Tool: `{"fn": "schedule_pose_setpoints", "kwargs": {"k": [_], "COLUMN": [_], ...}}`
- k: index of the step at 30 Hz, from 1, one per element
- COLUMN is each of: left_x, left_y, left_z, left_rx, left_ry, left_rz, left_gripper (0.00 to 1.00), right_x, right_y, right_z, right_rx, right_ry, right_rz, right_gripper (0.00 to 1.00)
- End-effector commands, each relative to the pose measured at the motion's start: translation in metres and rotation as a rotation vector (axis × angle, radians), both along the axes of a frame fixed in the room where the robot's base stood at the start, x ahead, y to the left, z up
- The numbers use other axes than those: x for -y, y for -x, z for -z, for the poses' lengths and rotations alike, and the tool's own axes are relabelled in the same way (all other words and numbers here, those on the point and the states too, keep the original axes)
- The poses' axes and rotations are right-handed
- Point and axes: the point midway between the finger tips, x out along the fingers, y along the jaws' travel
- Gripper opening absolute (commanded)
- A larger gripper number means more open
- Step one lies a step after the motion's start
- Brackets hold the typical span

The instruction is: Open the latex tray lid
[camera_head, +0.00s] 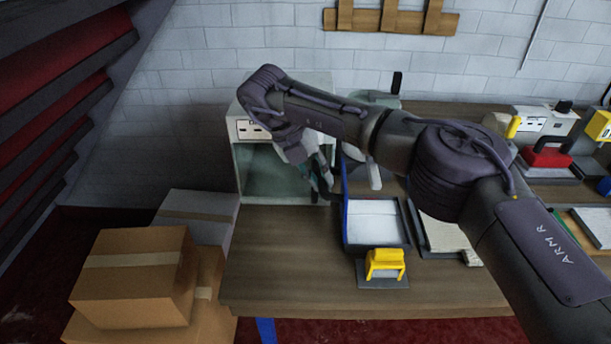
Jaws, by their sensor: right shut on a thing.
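The latex tray (375,236) is a blue-rimmed tray with a white inside, standing on the wooden table with its top uncovered. A thin blue panel (345,200), which looks like its lid, stands nearly upright along the tray's left side, seen almost edge-on. My right gripper (322,182) is just left of this panel, in front of the open white cabinet. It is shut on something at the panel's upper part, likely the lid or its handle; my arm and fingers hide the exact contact. My left gripper is out of view.
A white open-fronted cabinet (243,165) stands behind my right gripper. A yellow tool on a dark base (384,264) sits in front of the tray. A pale pad (440,236) lies to its right. Cardboard boxes (135,275) are stacked left of the table. The front-left tabletop is clear.

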Motion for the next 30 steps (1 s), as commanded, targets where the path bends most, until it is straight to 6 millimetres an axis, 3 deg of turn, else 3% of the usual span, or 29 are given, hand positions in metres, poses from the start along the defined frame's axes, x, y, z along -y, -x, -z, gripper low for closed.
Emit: {"fn": "schedule_pose_setpoints", "kwargs": {"k": [1,16,17,21,30], "left_x": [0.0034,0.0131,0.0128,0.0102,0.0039], "left_y": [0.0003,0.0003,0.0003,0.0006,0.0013], "left_z": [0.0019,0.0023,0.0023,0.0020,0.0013], "left_rx": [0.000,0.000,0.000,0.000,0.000], "left_ry": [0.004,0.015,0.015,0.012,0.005], "left_rz": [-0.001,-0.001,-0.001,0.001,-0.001], "left_gripper": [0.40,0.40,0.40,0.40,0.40], "right_x": [0.0037,0.0075,0.0075,0.0069,0.0048], "right_y": [0.0027,0.0023,0.0022,0.0016,0.0008], "right_z": [0.0077,0.0081,0.0081,0.0067,0.0018], "right_rx": [-0.017,-0.016,-0.016,-0.012,-0.006], "right_ry": [0.013,0.028,0.028,0.026,0.024], "right_rz": [0.001,0.003,0.003,0.002,0.002], "right_gripper": [0.00,0.00,0.23,0.43,0.43]}}
